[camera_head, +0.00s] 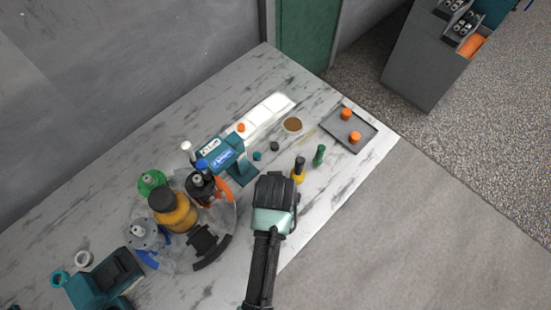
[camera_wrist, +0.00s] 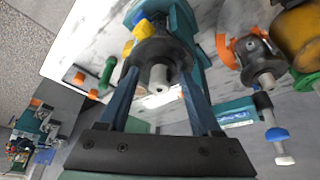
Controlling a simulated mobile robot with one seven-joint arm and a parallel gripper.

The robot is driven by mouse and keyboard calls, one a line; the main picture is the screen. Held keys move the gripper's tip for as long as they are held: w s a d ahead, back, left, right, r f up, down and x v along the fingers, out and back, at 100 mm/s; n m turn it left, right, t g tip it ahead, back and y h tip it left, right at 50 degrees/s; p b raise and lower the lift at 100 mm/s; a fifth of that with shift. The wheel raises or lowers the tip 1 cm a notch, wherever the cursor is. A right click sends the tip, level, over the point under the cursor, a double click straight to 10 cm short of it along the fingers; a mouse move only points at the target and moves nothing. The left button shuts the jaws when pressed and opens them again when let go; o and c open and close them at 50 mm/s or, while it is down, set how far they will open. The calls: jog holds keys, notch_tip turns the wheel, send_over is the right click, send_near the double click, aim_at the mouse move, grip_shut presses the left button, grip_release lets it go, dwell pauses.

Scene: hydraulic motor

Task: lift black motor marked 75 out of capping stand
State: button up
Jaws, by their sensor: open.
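A black motor (camera_wrist: 152,52) with a pale metal shaft stands between my gripper's fingertips (camera_wrist: 161,72) in the wrist view. The fingers straddle it, open; whether either one touches it I cannot tell. A teal body, apparently the capping stand (camera_wrist: 186,22), rises behind and around the motor. In the head view my gripper (camera_head: 272,190) is over the table beside the teal stand (camera_head: 242,174) and hides the motor. No 75 marking is readable.
Another black motor (camera_head: 200,188) stands by an orange bracket, close to a yellow motor (camera_head: 175,215). A yellow-and-black tool (camera_head: 298,172) and a green one (camera_head: 319,155) stand just right of my gripper. A grey tray (camera_head: 361,141) holds orange caps.

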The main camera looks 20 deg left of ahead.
grip_shut()
dwell(1.3)
jog(key=shift+w+r, duration=0.15)
jog(key=shift+r, duration=0.05)
